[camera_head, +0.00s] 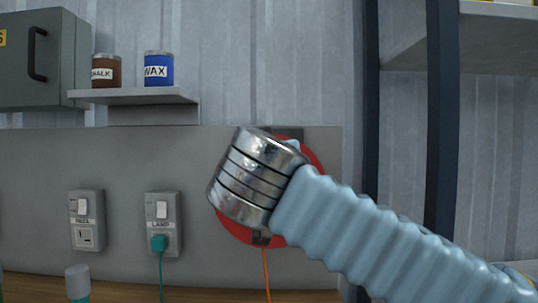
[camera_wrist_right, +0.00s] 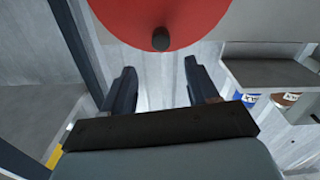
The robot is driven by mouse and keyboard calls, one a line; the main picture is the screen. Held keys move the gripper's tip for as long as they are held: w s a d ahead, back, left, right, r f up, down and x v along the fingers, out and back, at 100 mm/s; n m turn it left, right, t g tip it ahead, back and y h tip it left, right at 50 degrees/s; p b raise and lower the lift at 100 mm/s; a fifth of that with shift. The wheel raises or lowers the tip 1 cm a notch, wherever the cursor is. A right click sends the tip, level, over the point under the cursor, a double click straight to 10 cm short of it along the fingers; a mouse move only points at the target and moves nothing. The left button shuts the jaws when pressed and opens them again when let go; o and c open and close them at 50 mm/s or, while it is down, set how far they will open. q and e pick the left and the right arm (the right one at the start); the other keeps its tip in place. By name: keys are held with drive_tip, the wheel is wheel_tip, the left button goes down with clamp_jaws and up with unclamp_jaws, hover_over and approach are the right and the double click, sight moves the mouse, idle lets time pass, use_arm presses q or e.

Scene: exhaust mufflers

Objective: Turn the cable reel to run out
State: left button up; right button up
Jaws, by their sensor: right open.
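The red cable reel (camera_head: 233,227) is on the grey wall panel, mostly hidden behind my right arm in the head view. An orange cable (camera_head: 266,275) hangs down below it. In the right wrist view the red reel disc (camera_wrist_right: 160,12) fills the top, with a dark round knob (camera_wrist_right: 160,39) near its edge. My right gripper (camera_wrist_right: 161,74) is open and empty, its two fingers apart on either side of the knob's line. The knob shows beyond the fingertips, not between them. My left gripper is not in view.
Two switch sockets (camera_head: 86,219) are on the panel to the left; a teal plug (camera_head: 159,243) with a cable is in the right one. A shelf (camera_head: 140,96) above carries a brown can (camera_head: 106,71) and a blue can (camera_head: 159,68). A dark post (camera_head: 441,120) stands right.

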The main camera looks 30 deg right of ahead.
drive_tip(key=p+x, duration=0.2)
drive_tip(key=x, duration=0.9)
drive_tip(key=shift+w+d+p, duration=0.1)
drive_tip(key=shift+w+p, duration=0.3)
drive_tip(key=shift+w+d, duration=0.3)
drive_tip(key=shift+w, duration=0.15)
drive_tip(key=shift+f, duration=0.1)
clamp_jaws()
